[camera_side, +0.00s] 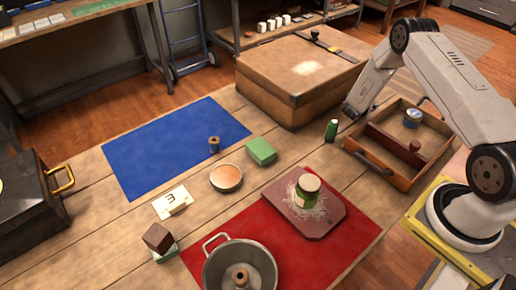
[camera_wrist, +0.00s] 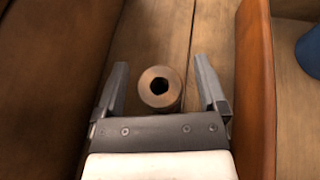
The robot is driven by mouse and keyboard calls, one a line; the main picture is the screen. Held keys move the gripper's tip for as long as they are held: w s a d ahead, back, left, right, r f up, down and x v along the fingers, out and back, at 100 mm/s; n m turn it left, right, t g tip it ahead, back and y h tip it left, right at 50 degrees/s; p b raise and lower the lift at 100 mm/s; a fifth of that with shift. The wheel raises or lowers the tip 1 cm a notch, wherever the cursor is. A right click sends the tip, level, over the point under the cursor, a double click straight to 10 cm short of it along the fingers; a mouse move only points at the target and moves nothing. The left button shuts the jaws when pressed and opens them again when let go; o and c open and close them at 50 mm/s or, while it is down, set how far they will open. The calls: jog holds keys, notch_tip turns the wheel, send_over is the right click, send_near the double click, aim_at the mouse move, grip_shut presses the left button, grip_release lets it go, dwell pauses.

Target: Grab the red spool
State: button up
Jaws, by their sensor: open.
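My gripper (camera_wrist: 161,65) is open in the wrist view. Its two fingers stand on either side of a copper-brown spool (camera_wrist: 160,88), seen from above with a dark centre hole; neither finger clearly touches it. In the side view my gripper (camera_side: 351,108) is low between the large brown box and the wooden tray, and that spool is not clearly visible there. A small reddish round piece (camera_side: 414,146) shows at the tray's divider; I cannot tell if it is a spool. Other brown spools stand on the blue mat (camera_side: 214,145) and in the pot (camera_side: 240,274).
The brown box (camera_side: 300,75) and wooden tray (camera_side: 375,175) flank my gripper closely. A brown panel (camera_wrist: 60,80) and an orange-brown wall (camera_wrist: 254,90) border it in the wrist view. A green can (camera_side: 332,130) stands nearby. A blue container (camera_side: 413,117) sits in the tray.

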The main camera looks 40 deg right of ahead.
grip_shut()
jog(key=shift+r, duration=0.15)
jog(key=shift+r, duration=0.7)
jog(key=s+a+r, duration=0.8)
jog(key=s+r, duration=0.3)
jog(key=shift+s+r, duration=0.15)
jog(key=shift+s, duration=0.05)
dwell(0.8)
